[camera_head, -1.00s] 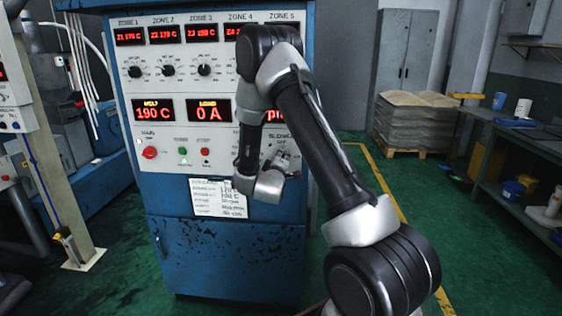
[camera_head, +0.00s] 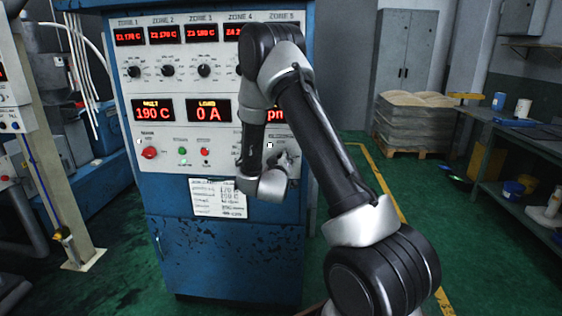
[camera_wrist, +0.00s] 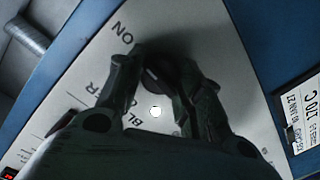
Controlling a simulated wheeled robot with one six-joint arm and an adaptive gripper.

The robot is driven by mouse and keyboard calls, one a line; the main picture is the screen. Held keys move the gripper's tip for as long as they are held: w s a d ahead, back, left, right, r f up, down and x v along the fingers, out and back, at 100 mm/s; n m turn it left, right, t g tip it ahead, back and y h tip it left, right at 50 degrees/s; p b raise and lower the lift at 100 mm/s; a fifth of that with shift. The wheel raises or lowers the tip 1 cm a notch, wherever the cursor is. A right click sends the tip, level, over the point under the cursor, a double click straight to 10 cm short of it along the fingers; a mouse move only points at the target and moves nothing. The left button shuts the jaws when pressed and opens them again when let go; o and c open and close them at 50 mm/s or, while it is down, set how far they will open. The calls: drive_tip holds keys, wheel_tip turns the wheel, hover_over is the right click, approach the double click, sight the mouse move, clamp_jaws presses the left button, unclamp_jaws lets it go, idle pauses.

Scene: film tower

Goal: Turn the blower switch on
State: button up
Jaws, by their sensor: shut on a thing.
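The blower switch (camera_wrist: 153,80) is a dark knob on the white panel face, in the wrist view. The letters "ON" and part of the word "BLOWER" show beside it. My gripper (camera_wrist: 160,68) has its two fingers on either side of the knob and is shut on it. The fingers hide much of the knob, so I cannot read its exact angle. A small round white spot (camera_wrist: 155,112) shows between the fingers.
The blue control cabinet (camera_head: 225,255) carries red readouts, knobs and a red switch (camera_head: 149,152). A paper sheet (camera_head: 217,198) hangs below the controls. A workbench (camera_head: 525,150) stands at the right, and a pallet stack (camera_head: 412,122) is behind.

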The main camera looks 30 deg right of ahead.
idle(0.3)
drive_tip(key=o, duration=1)
drive_tip(key=f+v, duration=0.1)
drive_tip(key=v, duration=1.1)
drive_tip(key=shift+r, duration=0.45)
